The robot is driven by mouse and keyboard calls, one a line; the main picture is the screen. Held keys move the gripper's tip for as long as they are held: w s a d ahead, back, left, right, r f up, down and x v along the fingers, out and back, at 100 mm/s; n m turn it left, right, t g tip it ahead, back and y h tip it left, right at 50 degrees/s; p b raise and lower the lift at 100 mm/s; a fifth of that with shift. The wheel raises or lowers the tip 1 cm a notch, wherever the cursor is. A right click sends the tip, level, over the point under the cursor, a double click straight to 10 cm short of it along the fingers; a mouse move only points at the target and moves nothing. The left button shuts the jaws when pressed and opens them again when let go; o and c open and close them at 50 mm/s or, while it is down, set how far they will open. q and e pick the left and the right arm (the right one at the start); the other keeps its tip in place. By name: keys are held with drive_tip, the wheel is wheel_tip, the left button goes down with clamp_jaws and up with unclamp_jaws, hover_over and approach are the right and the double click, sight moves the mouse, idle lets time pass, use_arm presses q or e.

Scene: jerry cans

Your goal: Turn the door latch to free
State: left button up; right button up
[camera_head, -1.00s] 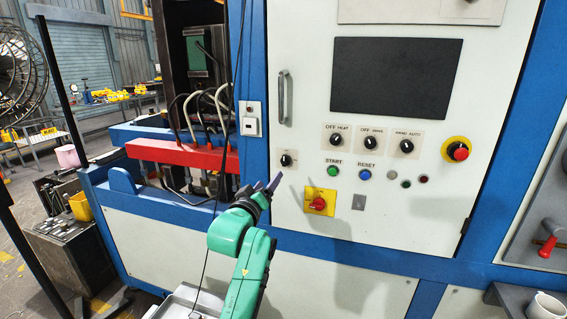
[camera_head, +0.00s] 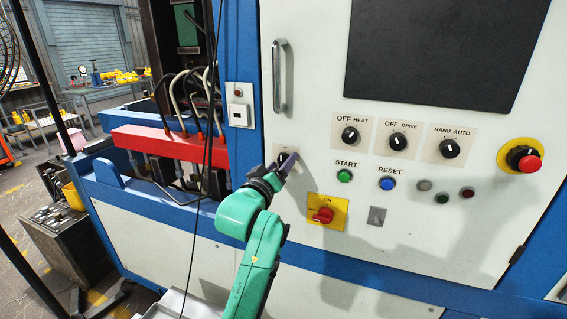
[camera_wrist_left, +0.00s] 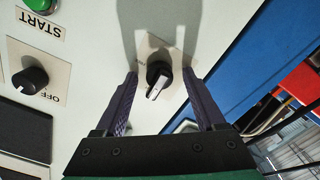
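The door latch is a small black knob with a light pointer on a pale plate (camera_head: 283,150), at the lower left of the white cabinet door. In the left wrist view the latch knob (camera_wrist_left: 158,78) sits between the two fingertips, near the panel, with a gap on each side. My left gripper (camera_head: 289,164) is at the latch and hides most of it in the head view. In the left wrist view my left gripper (camera_wrist_left: 162,82) is open, its purple fingers apart on either side of the knob. My right gripper does not show.
A red switch on a yellow plate (camera_head: 327,211) is just below right of my left gripper. The door handle (camera_head: 279,78) is above it. START (camera_head: 344,176), RESET (camera_head: 387,184) and several knobs lie to the right. A red beam (camera_head: 165,142) is at left.

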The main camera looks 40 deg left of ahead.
use_arm(q)
drive_tip(key=shift+s+d+r, duration=0.1)
drive_tip(key=shift+s+r, duration=0.05)
drive_tip(key=shift+s, duration=0.05)
drive_tip(key=c, duration=0.4)
clamp_jaws()
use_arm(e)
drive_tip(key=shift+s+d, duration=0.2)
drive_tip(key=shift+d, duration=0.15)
